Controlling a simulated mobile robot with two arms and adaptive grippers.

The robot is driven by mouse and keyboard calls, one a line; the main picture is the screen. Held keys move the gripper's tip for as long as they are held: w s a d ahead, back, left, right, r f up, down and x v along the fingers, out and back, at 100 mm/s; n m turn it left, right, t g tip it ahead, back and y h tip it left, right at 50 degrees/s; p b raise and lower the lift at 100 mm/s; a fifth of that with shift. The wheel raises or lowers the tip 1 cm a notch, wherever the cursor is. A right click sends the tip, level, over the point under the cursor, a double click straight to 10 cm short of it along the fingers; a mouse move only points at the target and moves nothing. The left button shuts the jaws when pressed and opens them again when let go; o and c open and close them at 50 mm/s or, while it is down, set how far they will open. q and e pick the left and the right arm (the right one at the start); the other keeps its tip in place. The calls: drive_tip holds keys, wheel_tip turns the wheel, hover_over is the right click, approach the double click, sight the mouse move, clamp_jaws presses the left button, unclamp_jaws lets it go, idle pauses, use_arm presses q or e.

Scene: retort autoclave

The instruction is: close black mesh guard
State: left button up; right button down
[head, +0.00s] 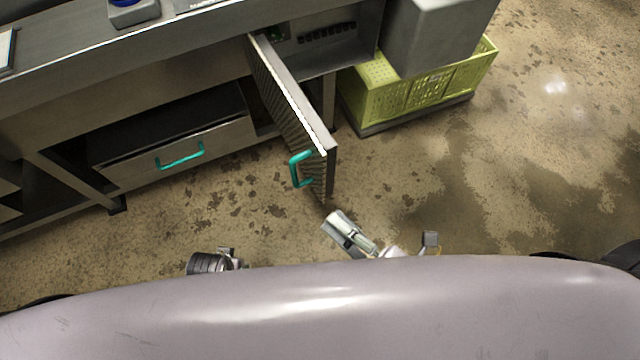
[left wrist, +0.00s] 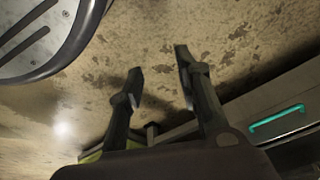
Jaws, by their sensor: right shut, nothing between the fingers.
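The black mesh guard (head: 283,100) is a hinged panel standing open, swung out from the steel bench toward me. Its ribbed face is on the left, and a teal handle (head: 296,170) is near its free edge. My right gripper (head: 334,224) is shut and empty, just below the guard's free end in the head view. It looks apart from the handle; the exact gap is unclear. My left gripper (left wrist: 158,64) is open and empty in the left wrist view, over bare floor. In the head view only part of my left arm shows, at the lower left.
A yellow-green crate (head: 375,100) with a grey box (head: 430,35) stands right of the bench. The stained floor (head: 480,190) in front and to the right is clear.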

use_arm(q)
drive_tip(key=shift+f, duration=0.25)
use_arm(e)
drive_tip(key=w+a, duration=0.3)
drive_tip(key=w, duration=0.6)
drive_tip(key=shift+a+r, duration=0.15)
drive_tip(key=shift+r, duration=0.25)
